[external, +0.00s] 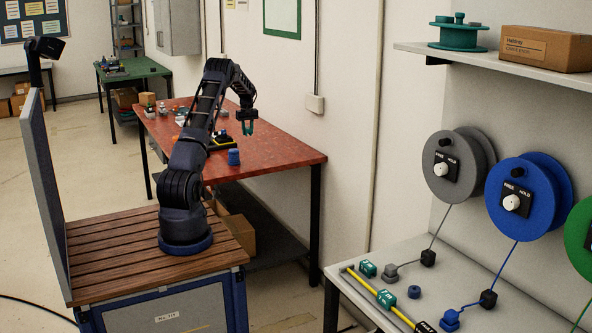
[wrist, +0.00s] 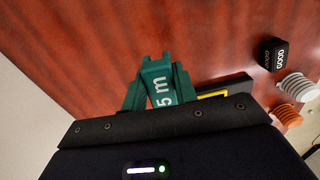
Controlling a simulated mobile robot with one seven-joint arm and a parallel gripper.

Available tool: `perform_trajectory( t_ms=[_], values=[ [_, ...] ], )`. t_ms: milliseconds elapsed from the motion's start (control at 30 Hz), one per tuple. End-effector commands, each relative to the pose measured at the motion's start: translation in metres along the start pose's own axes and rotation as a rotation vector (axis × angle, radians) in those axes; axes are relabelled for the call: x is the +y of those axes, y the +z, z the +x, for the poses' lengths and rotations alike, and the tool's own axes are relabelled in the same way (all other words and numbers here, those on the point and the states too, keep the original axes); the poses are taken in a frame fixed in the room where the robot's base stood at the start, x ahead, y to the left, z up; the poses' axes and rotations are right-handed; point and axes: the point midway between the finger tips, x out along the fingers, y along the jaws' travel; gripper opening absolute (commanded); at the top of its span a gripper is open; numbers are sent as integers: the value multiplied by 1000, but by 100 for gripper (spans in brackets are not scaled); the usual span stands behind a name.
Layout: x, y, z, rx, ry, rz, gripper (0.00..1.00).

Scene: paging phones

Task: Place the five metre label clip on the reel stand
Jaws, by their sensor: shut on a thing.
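The five metre label clip (wrist: 159,83) is green with white "5 m" lettering, and it is held between the green fingers of my gripper (wrist: 160,92) in the wrist view. In the external view my gripper (external: 247,122) hangs above the right part of the red table, with the clip too small to make out clearly. The stand with a grey reel (external: 450,185), a blue reel (external: 515,225) and a green reel (external: 581,240) is at the right, well apart from my gripper. Two green label clips (external: 368,268) (external: 386,298) lie by a yellow rod (external: 400,312) on its bench.
The red table (external: 285,155) has a blue object (external: 233,157) and several small items on it. The wrist view shows a black block (wrist: 273,54) and white and orange ribbed pieces. A shelf (external: 500,58) holds a cardboard box (external: 547,48) and a green spool.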

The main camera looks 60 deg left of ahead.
Motion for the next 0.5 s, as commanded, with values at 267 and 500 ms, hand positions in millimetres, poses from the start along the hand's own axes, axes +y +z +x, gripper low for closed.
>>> perform_trajectory(
  t_ms=[267, 500],
  values=[
    [0, 0, 53, -2, -1, 0, 7],
    [0, 0, 67, -1, 0, 1, 7]
  ],
)
